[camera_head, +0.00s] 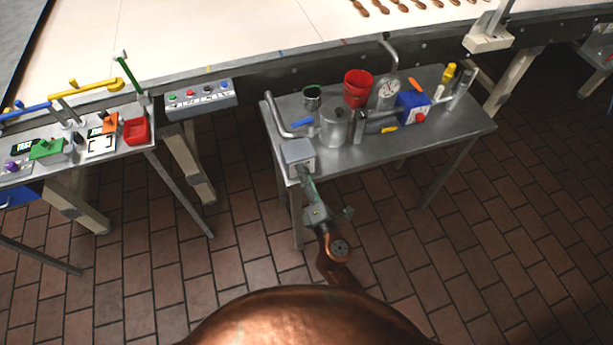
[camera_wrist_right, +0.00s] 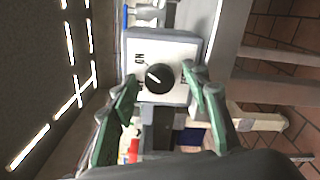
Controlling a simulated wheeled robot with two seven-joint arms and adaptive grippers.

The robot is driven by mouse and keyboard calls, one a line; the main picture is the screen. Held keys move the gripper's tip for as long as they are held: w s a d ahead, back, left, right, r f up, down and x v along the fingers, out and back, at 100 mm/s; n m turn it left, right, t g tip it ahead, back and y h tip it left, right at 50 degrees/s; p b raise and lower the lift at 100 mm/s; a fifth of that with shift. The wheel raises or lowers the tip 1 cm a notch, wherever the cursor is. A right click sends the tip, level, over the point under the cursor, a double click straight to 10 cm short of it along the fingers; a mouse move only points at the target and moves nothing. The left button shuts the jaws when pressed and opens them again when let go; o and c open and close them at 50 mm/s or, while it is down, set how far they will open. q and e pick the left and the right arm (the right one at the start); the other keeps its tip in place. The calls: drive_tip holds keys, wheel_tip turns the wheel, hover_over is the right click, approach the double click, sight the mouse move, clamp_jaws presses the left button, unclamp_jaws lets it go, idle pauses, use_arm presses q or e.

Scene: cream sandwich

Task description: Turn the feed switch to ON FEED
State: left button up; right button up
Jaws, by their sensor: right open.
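The feed switch is a grey box (camera_head: 298,154) at the front left corner of the metal table. In the right wrist view its white face (camera_wrist_right: 180,51) carries a round black knob (camera_wrist_right: 160,79) with a short white mark. The letters ON read sideways or inverted beside the knob; a lower label is partly hidden. My right gripper (camera_head: 306,178) reaches up to the box's front. In the right wrist view its green fingers (camera_wrist_right: 161,82) are open, one on each side of the knob. I cannot tell whether they touch it. My left gripper is not in view.
The metal table (camera_head: 440,133) also holds a steel pot (camera_head: 336,126), a red cup (camera_head: 357,88), a gauge (camera_head: 388,92) and a blue box (camera_head: 410,107). A bent pipe rises behind the switch. A control panel (camera_head: 200,100) stands left. Brick floor lies open in front.

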drive_tip(key=v, duration=1.2)
idle(0.3)
